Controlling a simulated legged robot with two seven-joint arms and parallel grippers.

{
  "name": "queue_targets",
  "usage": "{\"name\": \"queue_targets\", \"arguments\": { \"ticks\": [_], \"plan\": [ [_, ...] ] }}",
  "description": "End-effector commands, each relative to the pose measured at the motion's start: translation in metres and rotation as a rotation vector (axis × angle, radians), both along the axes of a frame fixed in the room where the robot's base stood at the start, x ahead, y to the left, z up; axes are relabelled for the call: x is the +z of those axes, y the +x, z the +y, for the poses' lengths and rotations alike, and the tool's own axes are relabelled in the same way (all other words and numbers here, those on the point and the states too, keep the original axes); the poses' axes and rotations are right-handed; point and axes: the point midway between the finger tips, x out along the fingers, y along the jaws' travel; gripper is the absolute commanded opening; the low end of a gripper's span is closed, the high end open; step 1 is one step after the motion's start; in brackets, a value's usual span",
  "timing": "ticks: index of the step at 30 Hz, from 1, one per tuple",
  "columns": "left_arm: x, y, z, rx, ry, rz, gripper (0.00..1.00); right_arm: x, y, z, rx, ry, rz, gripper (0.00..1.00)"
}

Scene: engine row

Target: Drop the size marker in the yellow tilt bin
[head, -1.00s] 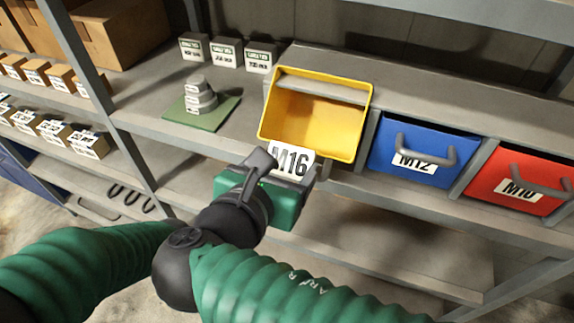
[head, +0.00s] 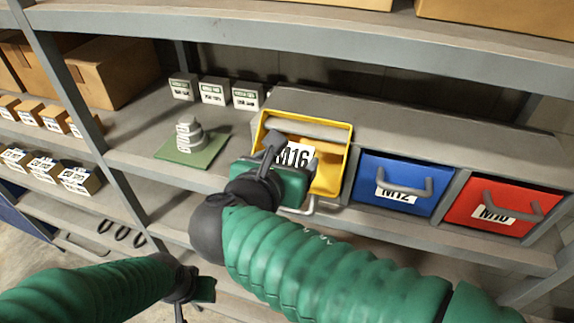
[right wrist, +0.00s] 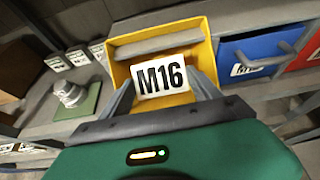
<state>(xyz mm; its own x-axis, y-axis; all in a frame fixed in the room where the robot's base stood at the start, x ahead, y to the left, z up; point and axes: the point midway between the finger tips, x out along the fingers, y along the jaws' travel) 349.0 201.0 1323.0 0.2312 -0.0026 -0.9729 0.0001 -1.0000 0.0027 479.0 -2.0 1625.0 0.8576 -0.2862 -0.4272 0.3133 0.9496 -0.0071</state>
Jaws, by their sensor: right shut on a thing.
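The size marker (head: 296,154), a white plate printed M16, is in my right gripper (head: 291,166). In the right wrist view the marker (right wrist: 161,79) sits between the two fingers, with the open yellow tilt bin (right wrist: 122,70) behind it. In the head view the yellow tilt bin (head: 345,150) is tilted open, and the marker overlaps its opening. My right gripper hides part of the bin's left and lower side. I cannot tell how deep the marker is in the bin. My left gripper (head: 197,292) is low at the left, and its fingers are unclear.
A blue bin marked M12 (head: 372,184) and a red bin marked M10 (head: 468,204) stand shut to the right. A green pad (head: 174,153) with stacked grey discs (head: 188,135) and small labelled boxes (head: 213,93) are to the left. A shelf (head: 260,30) crosses above.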

Motion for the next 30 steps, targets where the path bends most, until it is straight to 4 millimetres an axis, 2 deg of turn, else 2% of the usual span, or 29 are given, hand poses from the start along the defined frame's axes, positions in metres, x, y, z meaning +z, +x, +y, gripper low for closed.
{"name": "queue_targets", "arguments": {
  "ticks": [9, 10, 15, 25, 30],
  "plan": [
    [0.001, 0.000, 0.000, 0.000, 0.000, 0.000, 0.36, 0.001, 0.002, -0.002, 0.000, 0.001, 0.000, 0.32],
    [0.001, 0.000, 0.000, 0.000, 0.000, 0.000, 0.36, 0.001, 0.001, -0.002, 0.000, 0.001, 0.000, 0.76],
    [0.001, 0.000, 0.000, 0.000, 0.000, 0.000, 0.36, 0.001, 0.000, -0.001, 0.000, 0.000, -0.001, 0.97],
    [-0.001, 0.000, 0.000, 0.000, 0.000, 0.000, 0.36, 0.001, -0.001, 0.001, 0.001, 0.000, 0.000, 0.97],
    [-0.016, 0.000, 0.000, 0.000, 0.000, 0.000, 0.36, 0.009, -0.024, 0.009, 0.004, 0.004, -0.004, 0.97]
  ]
}}
